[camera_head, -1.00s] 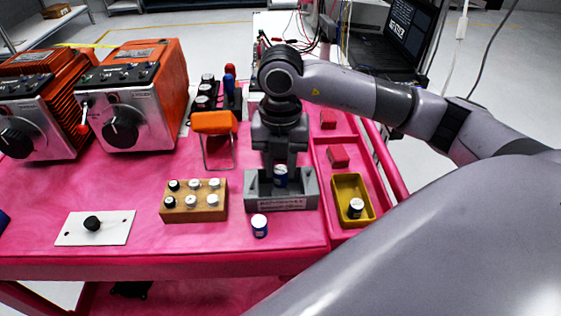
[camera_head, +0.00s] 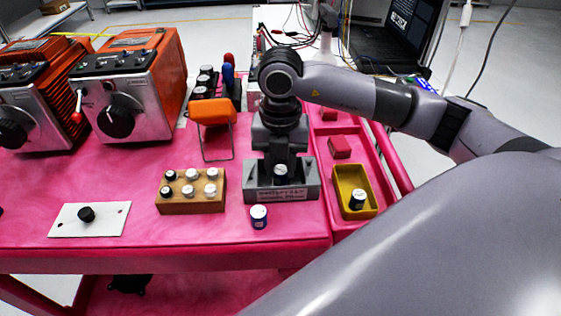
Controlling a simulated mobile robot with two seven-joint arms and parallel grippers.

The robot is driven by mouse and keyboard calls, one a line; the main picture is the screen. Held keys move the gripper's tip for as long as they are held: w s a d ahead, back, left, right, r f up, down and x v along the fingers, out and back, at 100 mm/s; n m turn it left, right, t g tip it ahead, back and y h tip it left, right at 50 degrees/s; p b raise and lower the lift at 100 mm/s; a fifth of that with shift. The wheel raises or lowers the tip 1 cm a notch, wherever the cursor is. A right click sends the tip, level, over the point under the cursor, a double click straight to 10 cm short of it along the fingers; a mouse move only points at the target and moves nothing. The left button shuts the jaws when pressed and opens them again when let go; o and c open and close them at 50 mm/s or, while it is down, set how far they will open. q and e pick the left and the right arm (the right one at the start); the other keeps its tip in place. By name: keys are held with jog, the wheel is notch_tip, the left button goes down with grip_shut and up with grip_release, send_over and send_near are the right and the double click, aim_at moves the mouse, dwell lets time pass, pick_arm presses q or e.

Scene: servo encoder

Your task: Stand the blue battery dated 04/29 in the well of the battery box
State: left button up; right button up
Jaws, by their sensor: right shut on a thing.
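The grey battery box (camera_head: 297,192) stands near the front of the pink table, with a label on its front wall. A battery with a pale top and dark blue side (camera_head: 280,173) is upright in the box's well, its lower part hidden by the front wall. My right gripper (camera_head: 280,161) points straight down over the box and is shut on this battery. Another blue battery with a white top (camera_head: 259,217) stands on the table just in front of the box. The dates are too small to read. My left gripper is not in view.
A wooden block (camera_head: 192,205) with several capped cells stands left of the box. A yellow bin (camera_head: 369,207) holding one battery is in the red tray to the right. An orange-topped wire stand (camera_head: 213,112) is behind the block.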

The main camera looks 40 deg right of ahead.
jog(key=shift+f+b, duration=0.3)
jog(key=shift+f, duration=0.2)
jog(key=o, duration=1)
jog(key=shift+r, duration=0.1)
jog(key=shift+c, duration=0.6)
jog(key=shift+r, duration=0.1)
jog(key=shift+r+p, duration=2.9)
jog(key=shift+r, duration=0.85)
jog(key=shift+f, duration=0.1)
